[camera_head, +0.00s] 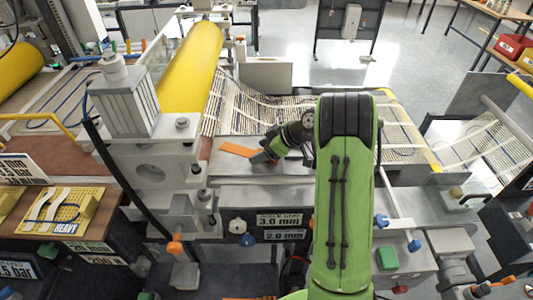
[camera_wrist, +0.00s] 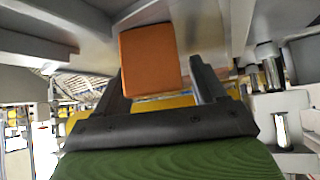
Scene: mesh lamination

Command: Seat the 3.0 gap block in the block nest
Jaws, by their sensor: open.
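An orange block (camera_wrist: 150,60) shows in the wrist view between the two dark fingers of my gripper (camera_wrist: 162,82). The left finger is close beside it, and a narrow gap shows at the right finger. My gripper is open. In the head view my gripper (camera_head: 262,157) is low over the grey machine bed, beside a flat orange piece (camera_head: 238,149); I cannot tell if this is the same block. A label reading 3.0 mm (camera_head: 279,220) is on the front panel, above one reading 2.0 mm. I cannot make out the block nest.
A large yellow roller (camera_head: 192,68) and a pale mesh web (camera_head: 245,105) lie behind my gripper. A grey column (camera_head: 125,98) stands to the left. In the wrist view, grey machine parts (camera_wrist: 60,25) hang close above, with metal posts (camera_wrist: 268,62) at right.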

